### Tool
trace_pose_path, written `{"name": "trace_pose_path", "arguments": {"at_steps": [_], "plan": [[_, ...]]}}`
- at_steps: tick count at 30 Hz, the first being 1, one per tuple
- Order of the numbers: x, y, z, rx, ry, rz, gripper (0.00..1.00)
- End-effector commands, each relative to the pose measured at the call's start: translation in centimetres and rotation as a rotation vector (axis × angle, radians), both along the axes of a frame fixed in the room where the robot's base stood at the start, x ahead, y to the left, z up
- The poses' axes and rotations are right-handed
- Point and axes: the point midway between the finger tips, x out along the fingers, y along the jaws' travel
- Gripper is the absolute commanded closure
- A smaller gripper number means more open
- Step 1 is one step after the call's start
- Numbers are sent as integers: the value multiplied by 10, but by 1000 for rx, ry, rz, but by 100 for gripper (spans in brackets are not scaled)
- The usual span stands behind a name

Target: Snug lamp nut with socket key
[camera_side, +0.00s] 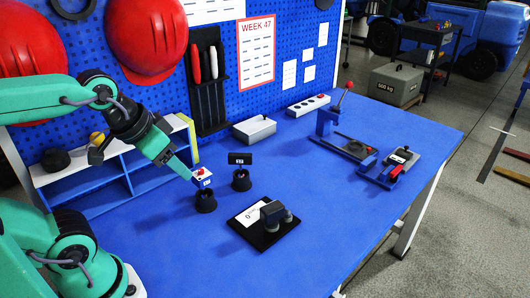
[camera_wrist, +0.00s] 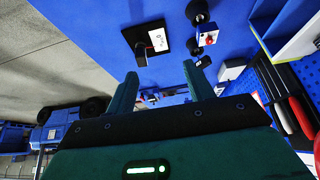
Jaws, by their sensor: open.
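My gripper (camera_side: 189,176) is open and empty, its fingertips beside a white piece with a red top (camera_side: 202,175) on a black round stand (camera_side: 206,202). Contact cannot be told. In the wrist view my gripper (camera_wrist: 160,78) has its fingers apart, and the white-and-red piece (camera_wrist: 208,39) is ahead, to the right. A second black stand (camera_side: 241,181) carries a dark block (camera_side: 240,158). A black plate (camera_side: 255,240) bears a white card and a dark grey fixture (camera_side: 273,212). Which piece is the socket key or the lamp nut, I cannot tell.
A blue-white shelf (camera_side: 120,165) stands left of the stands. A grey box (camera_side: 255,129) and a socket strip (camera_side: 308,106) sit at the back. Blue clamp fixtures (camera_side: 325,122) with red handles stand right. The blue table's front right is clear.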

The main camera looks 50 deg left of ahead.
Motion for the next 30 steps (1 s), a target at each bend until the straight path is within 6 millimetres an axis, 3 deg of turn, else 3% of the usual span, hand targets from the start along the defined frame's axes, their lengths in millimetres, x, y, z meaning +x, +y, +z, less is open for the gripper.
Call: {"name": "trace_pose_path", "arguments": {"at_steps": [12, 14, 19, 25, 30], "plan": [[0, 0, 0, 0, 0, 0, 47], [0, 0, 0, 0, 0, 0, 57], [4, 1, 2, -13, 6, 28, 58], [19, 5, 8, -74, 40, 163, 58], [44, 11, 14, -158, 84, 368, 58]]}}
